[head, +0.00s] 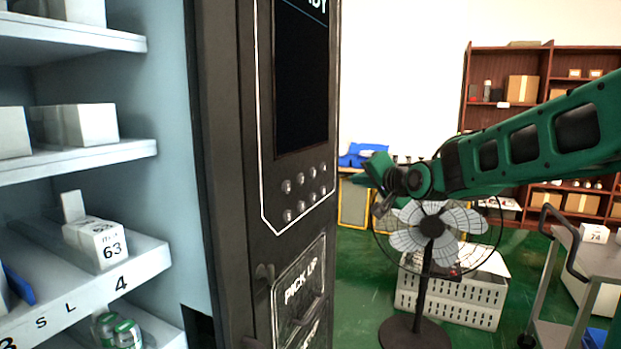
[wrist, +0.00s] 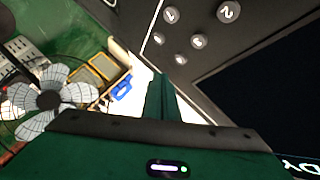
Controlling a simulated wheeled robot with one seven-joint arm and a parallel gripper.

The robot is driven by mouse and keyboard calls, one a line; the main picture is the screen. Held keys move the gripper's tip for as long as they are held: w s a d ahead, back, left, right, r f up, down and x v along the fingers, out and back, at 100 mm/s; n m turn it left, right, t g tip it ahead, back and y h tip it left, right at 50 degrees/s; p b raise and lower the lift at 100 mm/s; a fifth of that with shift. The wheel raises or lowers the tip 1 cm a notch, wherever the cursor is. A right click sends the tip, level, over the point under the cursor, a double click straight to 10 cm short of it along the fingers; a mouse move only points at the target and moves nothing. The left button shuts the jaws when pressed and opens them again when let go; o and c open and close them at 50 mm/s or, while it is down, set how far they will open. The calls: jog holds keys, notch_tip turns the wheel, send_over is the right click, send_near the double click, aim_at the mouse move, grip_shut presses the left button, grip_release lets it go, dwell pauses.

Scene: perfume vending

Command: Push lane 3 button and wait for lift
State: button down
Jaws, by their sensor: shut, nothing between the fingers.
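The button panel (head: 301,195) is on the dark front of the vending machine, with two rows of small round metal buttons below the screen. In the wrist view several round buttons (wrist: 197,41) show at the top. The large one at the upper right looks like a 2; I cannot tell for certain which is lane 3. My gripper (head: 358,172) is to the right of the panel, apart from it. Its fingers also show in the wrist view (wrist: 164,93), shut together and empty, clear of the buttons.
The dark screen (head: 301,80) shows the end of a word, "DY". The pick-up door (head: 298,290) is below the buttons. Shelves with white boxes (head: 95,243) are at the left. A standing fan (head: 430,228), a cart (head: 590,255) and a bookshelf are behind my arm.

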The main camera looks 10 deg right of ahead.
aim_at(313, 173)
jog(key=shift+r, duration=0.15)
jog(key=shift+w+a, duration=0.1)
jog(key=shift+a, duration=0.05)
jog(key=w+a, duration=0.5)
jog(key=a, duration=0.2)
dwell(0.4)
jog(key=shift+w+a, duration=0.1)
dwell(2.0)
jog(key=shift+a, duration=0.2)
